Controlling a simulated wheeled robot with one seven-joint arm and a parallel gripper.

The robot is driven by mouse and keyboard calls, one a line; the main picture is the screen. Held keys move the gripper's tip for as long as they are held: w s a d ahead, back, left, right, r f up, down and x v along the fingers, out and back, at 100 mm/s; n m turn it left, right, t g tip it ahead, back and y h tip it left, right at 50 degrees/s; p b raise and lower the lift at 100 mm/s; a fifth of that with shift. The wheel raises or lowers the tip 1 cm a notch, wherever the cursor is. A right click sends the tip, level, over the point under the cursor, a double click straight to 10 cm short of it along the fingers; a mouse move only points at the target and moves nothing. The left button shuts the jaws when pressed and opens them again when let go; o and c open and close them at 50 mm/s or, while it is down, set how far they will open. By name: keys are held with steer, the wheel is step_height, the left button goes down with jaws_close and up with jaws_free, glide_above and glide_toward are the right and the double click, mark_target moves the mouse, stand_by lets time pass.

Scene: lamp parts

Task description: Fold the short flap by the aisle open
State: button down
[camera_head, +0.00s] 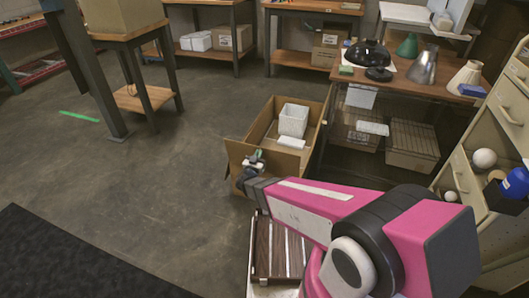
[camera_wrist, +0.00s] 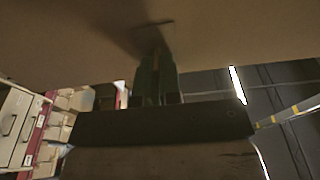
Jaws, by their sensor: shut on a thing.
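An open cardboard box (camera_head: 321,116) stands on the floor beside the workbench. Its short flap at the near end (camera_head: 290,159) is a tan panel that appears to stand upright. My gripper (camera_head: 258,156) is at this flap, with its fingers near the upper edge. In the wrist view the green fingers (camera_wrist: 157,75) are close together and meet the tan cardboard flap (camera_wrist: 70,35), which fills the top of the picture. The gripper is shut on the flap; the exact grip on its edge is dim and partly hidden.
A white pot (camera_head: 293,121) and a small white piece (camera_head: 291,143) are in the box. The workbench (camera_head: 400,82) with lampshades is close on the right. A brown slatted crate (camera_head: 273,247) lies below my arm.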

steer(key=shift+s+a+f+t, duration=0.25)
steer(key=shift+s+f+t, duration=0.15)
steer(key=shift+s, duration=0.2)
steer(key=c, duration=1.3)
jaws_free()
steer(key=shift+r, duration=0.1)
steer(key=s+a+r, duration=0.7)
steer(key=s+r, duration=0.2)
steer(key=r, duration=0.2)
steer(key=shift+s, duration=0.15)
steer(key=shift+d, duration=0.1)
